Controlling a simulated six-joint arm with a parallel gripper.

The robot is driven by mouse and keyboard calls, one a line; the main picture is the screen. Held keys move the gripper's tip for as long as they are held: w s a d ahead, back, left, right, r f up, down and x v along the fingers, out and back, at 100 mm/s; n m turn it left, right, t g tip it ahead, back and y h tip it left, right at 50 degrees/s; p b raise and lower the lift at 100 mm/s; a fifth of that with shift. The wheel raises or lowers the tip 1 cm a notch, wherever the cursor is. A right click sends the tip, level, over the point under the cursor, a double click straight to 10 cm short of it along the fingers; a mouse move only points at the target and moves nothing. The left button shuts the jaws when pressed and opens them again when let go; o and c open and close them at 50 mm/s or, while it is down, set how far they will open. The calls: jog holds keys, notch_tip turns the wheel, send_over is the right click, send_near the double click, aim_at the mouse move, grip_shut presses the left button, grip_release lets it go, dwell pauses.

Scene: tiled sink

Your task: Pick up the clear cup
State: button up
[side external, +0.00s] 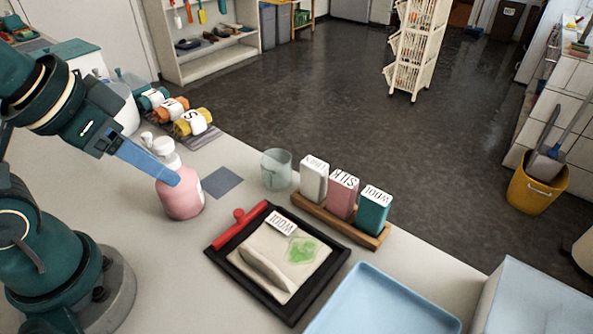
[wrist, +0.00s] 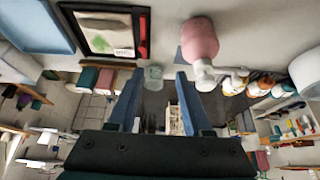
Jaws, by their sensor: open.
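The clear cup (side external: 276,169) stands upright on the grey counter, left of the wooden box holder and behind the black tray. It also shows in the wrist view (wrist: 153,74), small and far off, between my fingertips in the picture. My gripper (side external: 160,172) is in the air at the left in the side view, with its blue fingers overlapping the pink bottle in the picture. In the wrist view my gripper (wrist: 157,76) has its two blue fingers spread apart, with nothing held between them. The cup is well away from the fingers.
A pink pump bottle (side external: 181,197) stands left of the cup, with a dark blue square (side external: 222,182) between them. A wooden holder (side external: 375,240) carries three labelled boxes. A black tray (side external: 243,275) with cloth and a blue tray (side external: 375,312) lie in front.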

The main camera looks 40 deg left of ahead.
jog(key=o, duration=0.8)
jog(key=w+a+r+m+t+h, duration=0.1)
jog(key=w+r+m+t, duration=0.2)
jog(key=w+r+t, duration=0.5)
jog(key=w+a+r+m+t, duration=0.1)
jog(key=w+r+m+t, duration=0.3)
jog(key=w, duration=0.9)
jog(key=m+g+h, duration=0.4)
jog(key=g+h, duration=0.6)
send_near(290, 164)
jog(key=shift+w+d+f, duration=0.5)
jog(key=shift+w+f, duration=0.15)
jog(key=shift+f, duration=0.1)
jog(key=shift+x, duration=2.45)
